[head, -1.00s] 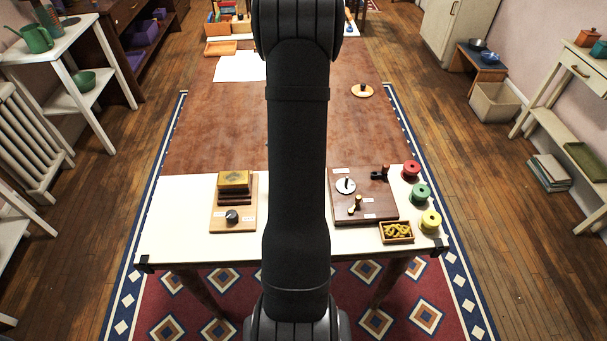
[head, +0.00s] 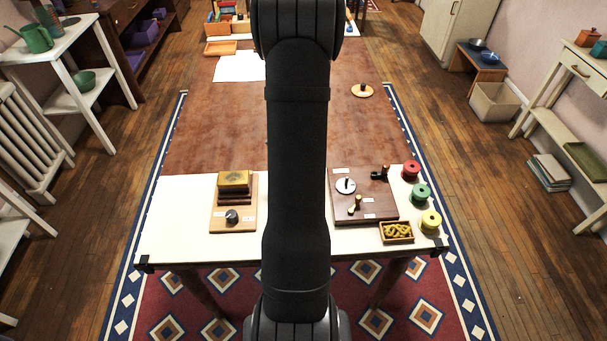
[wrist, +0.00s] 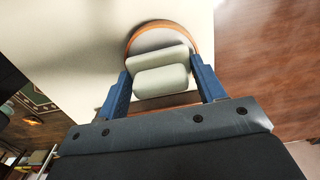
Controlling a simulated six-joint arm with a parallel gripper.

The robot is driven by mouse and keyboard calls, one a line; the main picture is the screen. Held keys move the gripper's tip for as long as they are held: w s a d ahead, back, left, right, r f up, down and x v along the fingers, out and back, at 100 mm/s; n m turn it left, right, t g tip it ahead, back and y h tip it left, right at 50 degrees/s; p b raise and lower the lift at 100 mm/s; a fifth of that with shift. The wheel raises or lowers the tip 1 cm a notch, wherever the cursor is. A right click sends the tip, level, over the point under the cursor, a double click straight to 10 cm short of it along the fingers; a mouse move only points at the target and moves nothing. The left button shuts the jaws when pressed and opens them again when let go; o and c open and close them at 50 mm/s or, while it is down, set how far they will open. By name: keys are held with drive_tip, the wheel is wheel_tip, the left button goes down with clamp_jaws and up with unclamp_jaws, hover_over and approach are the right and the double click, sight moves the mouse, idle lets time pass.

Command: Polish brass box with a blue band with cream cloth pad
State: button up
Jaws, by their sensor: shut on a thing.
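My gripper (wrist: 160,78) shows in the wrist view with its two blue fingers shut on a pale, rounded, two-part cushion, which I take to be the cream cloth pad (wrist: 162,80). A round grey disc with an orange rim (wrist: 160,30) lies just beyond the pad; I cannot tell whether they touch. In the head view my arm hides the gripper and the middle of the table. A box with a brass-yellow top (head: 234,180) stands on a dark stepped stand at the left; no blue band shows on it, so I cannot tell whether it is the task's box.
At the right are a dark board with fittings (head: 375,205), red, green and yellow spools (head: 420,192), and a tray of yellow pieces (head: 397,232). The brown tabletop (head: 210,120) is mostly clear.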

drive_tip(key=shift+w+r, duration=0.1)
drive_tip(key=shift+r, duration=2.95)
